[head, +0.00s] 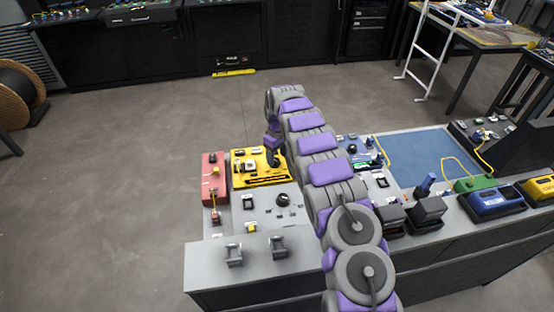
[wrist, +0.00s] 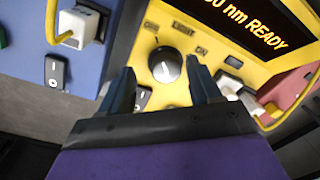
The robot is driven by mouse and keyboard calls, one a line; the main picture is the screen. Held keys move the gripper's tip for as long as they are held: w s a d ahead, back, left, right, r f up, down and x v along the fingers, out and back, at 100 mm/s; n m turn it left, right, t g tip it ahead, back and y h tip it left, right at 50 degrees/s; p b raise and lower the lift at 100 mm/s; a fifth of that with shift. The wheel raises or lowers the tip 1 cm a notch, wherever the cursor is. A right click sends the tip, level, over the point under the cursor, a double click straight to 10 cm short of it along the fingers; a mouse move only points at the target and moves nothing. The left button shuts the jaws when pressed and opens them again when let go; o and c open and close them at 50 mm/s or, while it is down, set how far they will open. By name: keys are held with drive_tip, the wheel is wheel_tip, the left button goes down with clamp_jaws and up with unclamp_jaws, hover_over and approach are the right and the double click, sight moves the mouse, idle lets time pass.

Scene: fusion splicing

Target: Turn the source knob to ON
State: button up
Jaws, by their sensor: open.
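The source knob (wrist: 165,65) is a round dark knob with a white mark, on the face of a yellow unit (wrist: 146,50). Labels reading OFF, LIGHT and ON stand around it. I cannot tell surely which label the mark faces. The unit's display (wrist: 250,25) shows "nm READY" in orange. My gripper (wrist: 160,66) is open, with one dark fingertip on each side of the knob in the picture. Contact with it cannot be made out. In the head view the yellow unit (head: 247,181) is on the bench and my gripper (head: 272,152) is over it; the knob is hidden there.
A red unit (head: 213,175) stands left of the yellow one. The grey bench (head: 215,262) holds small switches and two grey clamps. A blue mat (head: 415,155) lies to the right of my arm. A yellow cable (wrist: 50,25) and a white connector (wrist: 82,26) show at the wrist view's left.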

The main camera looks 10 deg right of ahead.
drive_tip(key=shift+a+f, duration=0.25)
drive_tip(key=shift+f, duration=0.2)
drive_tip(key=shift+a+f, duration=0.25)
drive_tip(key=shift+a, duration=0.25)
drive_tip(key=shift+d, duration=0.3)
drive_tip(key=shift+c, duration=0.3)
drive_tip(key=shift+d, duration=0.3)
drive_tip(key=shift+c, duration=1.4)
drive_tip(key=shift+a+r, duration=0.1)
drive_tip(key=shift+a, duration=0.25)
drive_tip(key=c, duration=0.6)
drive_tip(key=shift+d, duration=0.1)
drive_tip(key=shift+c, duration=0.5)
